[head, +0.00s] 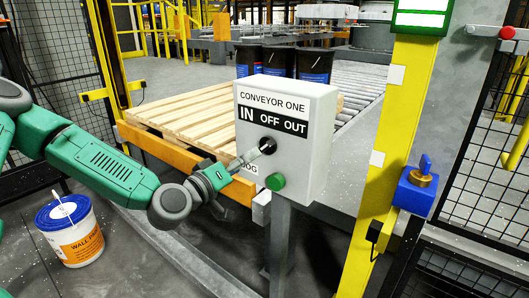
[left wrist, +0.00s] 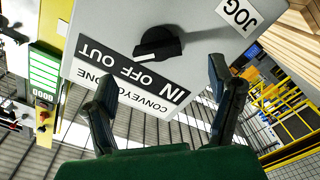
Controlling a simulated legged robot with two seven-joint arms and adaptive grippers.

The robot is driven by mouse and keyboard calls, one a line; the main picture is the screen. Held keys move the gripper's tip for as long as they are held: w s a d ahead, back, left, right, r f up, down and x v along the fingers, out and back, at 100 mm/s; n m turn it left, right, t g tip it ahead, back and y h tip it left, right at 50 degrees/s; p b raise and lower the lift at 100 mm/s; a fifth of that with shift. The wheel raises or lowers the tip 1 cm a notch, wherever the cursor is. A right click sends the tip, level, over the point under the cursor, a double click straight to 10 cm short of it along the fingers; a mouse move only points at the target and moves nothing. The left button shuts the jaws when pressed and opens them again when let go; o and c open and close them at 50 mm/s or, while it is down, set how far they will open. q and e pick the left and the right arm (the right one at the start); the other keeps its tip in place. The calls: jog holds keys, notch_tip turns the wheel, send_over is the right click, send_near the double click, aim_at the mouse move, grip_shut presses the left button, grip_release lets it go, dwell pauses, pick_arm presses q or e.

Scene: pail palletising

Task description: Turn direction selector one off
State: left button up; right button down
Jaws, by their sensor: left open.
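The grey control box (head: 309,112) labelled CONVEYOR ONE stands on a post in the head view. Its black selector knob (head: 267,146) sits below the IN / OFF / OUT label and is partly covered by my gripper. In the left wrist view the box appears upside down, with the knob (left wrist: 157,41) and its bar handle in full view; I cannot tell its exact setting. My left gripper (head: 250,157) is close in front of the knob. In the left wrist view its fingers (left wrist: 160,76) are spread, one on each side of the knob and apart from it. My right gripper is not in view.
A green button (head: 275,182) sits low on the box beside the partly hidden JOG label. A wooden pallet (head: 185,104) and several dark pails (head: 314,66) are behind. A white pail (head: 72,232) stands on the floor at left. A yellow post (head: 396,130) with a blue key switch (head: 416,190) stands right.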

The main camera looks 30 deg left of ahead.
aim_at(265, 149)
pick_arm(q)
jog(key=w, duration=0.5)
jog(key=w+d, duration=0.1)
jog(key=w, duration=0.2)
jog(key=shift+w, duration=0.25)
jog(key=c, duration=1.2)
